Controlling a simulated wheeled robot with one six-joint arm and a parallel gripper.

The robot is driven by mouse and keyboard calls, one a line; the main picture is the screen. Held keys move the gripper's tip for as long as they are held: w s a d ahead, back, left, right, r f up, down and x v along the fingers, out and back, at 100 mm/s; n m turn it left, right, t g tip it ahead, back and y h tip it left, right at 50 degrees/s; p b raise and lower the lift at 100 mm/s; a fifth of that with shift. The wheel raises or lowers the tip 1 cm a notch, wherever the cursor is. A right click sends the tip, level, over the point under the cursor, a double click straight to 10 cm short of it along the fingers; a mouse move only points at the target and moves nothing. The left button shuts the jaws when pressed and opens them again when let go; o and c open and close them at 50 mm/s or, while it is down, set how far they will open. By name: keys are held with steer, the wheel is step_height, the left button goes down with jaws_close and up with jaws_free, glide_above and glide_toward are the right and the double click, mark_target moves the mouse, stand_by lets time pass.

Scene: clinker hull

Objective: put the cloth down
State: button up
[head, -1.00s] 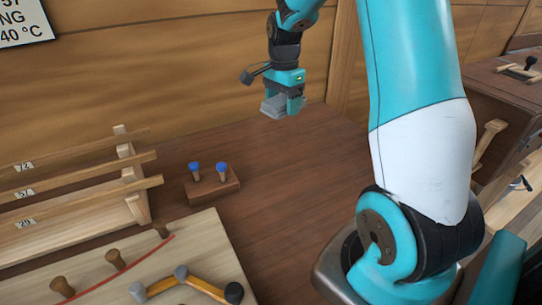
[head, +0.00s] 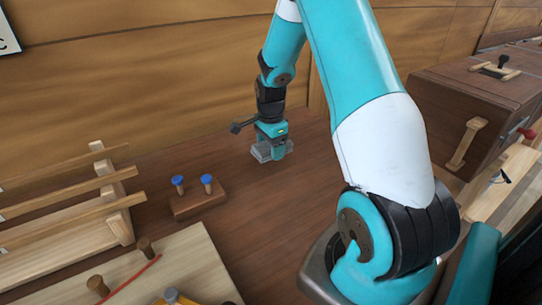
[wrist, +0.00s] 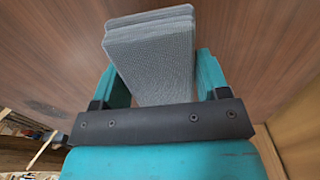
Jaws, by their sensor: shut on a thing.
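A grey folded cloth (wrist: 155,55) is between the two teal fingers of my gripper (wrist: 165,75) in the wrist view. In the head view my gripper (head: 272,150) points down, shut on the cloth (head: 262,154), low over the brown bench top (head: 250,215) near the back wall. The cloth is at or just above the bench surface; I cannot tell if it touches. Part of the cloth is hidden behind the fingers.
A small wooden block with two blue-topped pegs (head: 198,203) stands left of my gripper. A slatted wooden rack (head: 118,226) and a pale board (head: 190,262) lie further left. A brown chest (head: 470,105) stands at the right. The bench around the cloth is clear.

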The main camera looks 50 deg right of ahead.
mark_target(271, 163)
steer(key=shift+f, duration=1.9)
steer(key=shift+f, duration=0.1)
steer(key=o, duration=1)
steer(key=shift+c, duration=0.2)
